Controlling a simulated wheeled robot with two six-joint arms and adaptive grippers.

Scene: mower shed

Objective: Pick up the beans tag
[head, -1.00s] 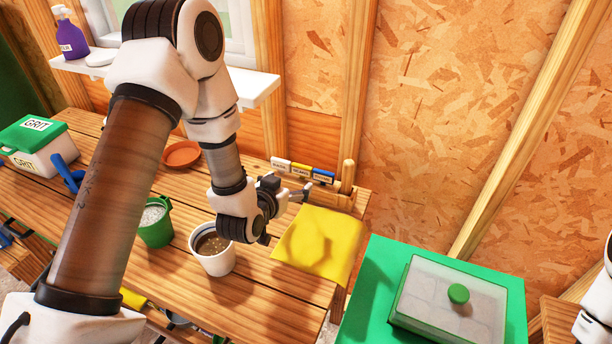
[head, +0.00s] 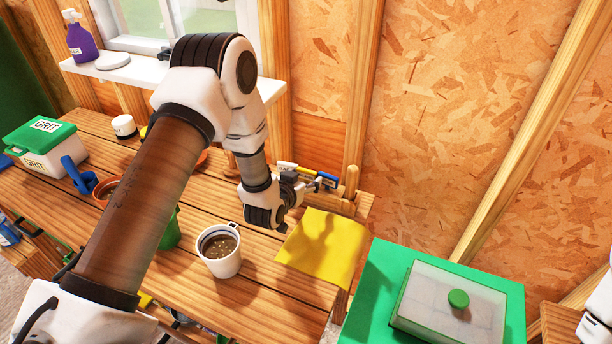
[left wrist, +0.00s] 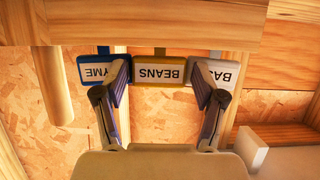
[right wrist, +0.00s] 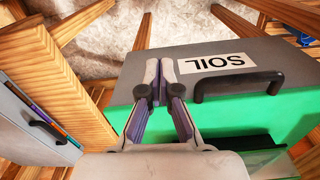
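The beans tag (left wrist: 160,71) is yellow with a white label reading BEANS, upside down in the left wrist view. It stands in the wooden rack (left wrist: 180,28), between the blue thyme tag (left wrist: 90,70) and the white basil tag (left wrist: 222,72). My left gripper (left wrist: 160,82) is open, with one finger on each side of the beans tag, overlapping the neighbouring tags in the picture. I cannot tell whether it touches any tag. In the head view my left gripper (head: 305,190) is at the rack. My right gripper (right wrist: 160,68) is shut and empty, above a SOIL-labelled box (right wrist: 240,90).
A yellow cloth (head: 325,247) lies in front of the rack. A white mug (head: 221,253) of brown contents stands left of it. A green-lidded GRIT box (head: 40,145) is at the far left. A clear-lidded tray (head: 450,305) sits on a green surface at right.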

